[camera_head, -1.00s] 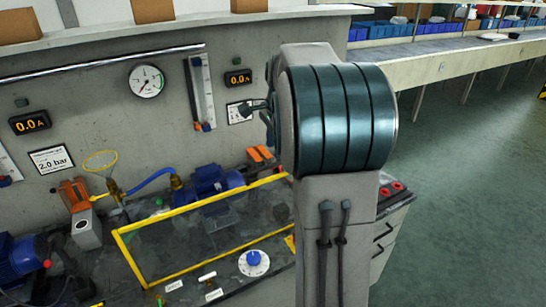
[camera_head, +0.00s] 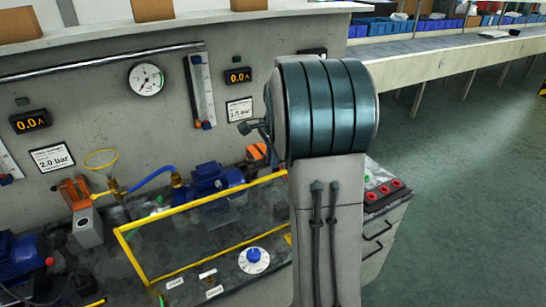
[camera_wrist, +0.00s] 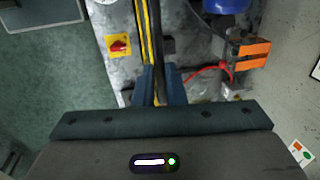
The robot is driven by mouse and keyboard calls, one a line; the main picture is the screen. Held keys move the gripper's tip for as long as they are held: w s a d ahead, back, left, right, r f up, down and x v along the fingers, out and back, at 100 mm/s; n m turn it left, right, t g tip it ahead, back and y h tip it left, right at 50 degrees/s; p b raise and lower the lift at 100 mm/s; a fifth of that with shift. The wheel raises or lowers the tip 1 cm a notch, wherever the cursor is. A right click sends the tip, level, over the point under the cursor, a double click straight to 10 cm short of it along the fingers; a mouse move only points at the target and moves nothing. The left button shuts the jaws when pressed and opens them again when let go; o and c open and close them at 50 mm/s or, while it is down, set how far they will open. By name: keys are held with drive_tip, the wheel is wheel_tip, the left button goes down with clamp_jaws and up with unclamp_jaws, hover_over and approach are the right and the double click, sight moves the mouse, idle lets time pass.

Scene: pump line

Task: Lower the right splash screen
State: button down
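The right splash screen (camera_head: 208,204) is a clear panel in a yellow frame. It stands raised along the front of the bench in the head view, its right end hidden behind my arm. In the wrist view a yellow frame bar (camera_wrist: 145,35), with a dark strip beside it, runs down between the two blue fingers of my gripper (camera_wrist: 158,80). The fingers are close on either side of the bar. Whether they press on it cannot be made out. My gripper is hidden in the head view.
Behind the screen are a blue pump (camera_head: 212,180) and a blue hose. A white dial with a blue knob (camera_head: 254,260) is at the front. In the wrist view a red switch on a yellow plate (camera_wrist: 119,46) and an orange-topped part (camera_wrist: 247,52) flank my gripper.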

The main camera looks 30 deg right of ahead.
sight(273, 219)
wheel_tip(273, 219, down, 26)
drive_tip(key=b, duration=1.6)
drive_tip(key=shift+s+f+b, duration=0.1)
drive_tip(key=shift+f+b, duration=0.1)
drive_tip(key=shift+b, duration=0.15)
drive_tip(key=shift+f, duration=0.1)
drive_tip(key=c, duration=1.5)
unclamp_jaws()
drive_tip(key=shift+f, duration=0.1)
drive_tip(key=shift+r, duration=0.2)
drive_tip(key=shift+r, duration=0.2)
drive_tip(key=s+r, duration=0.1)
drive_tip(key=r, duration=0.7)
drive_tip(key=s+r, duration=0.1)
drive_tip(key=r, duration=0.4)
drive_tip(key=shift+s+p, duration=0.3)
drive_tip(key=shift+p, duration=0.1)
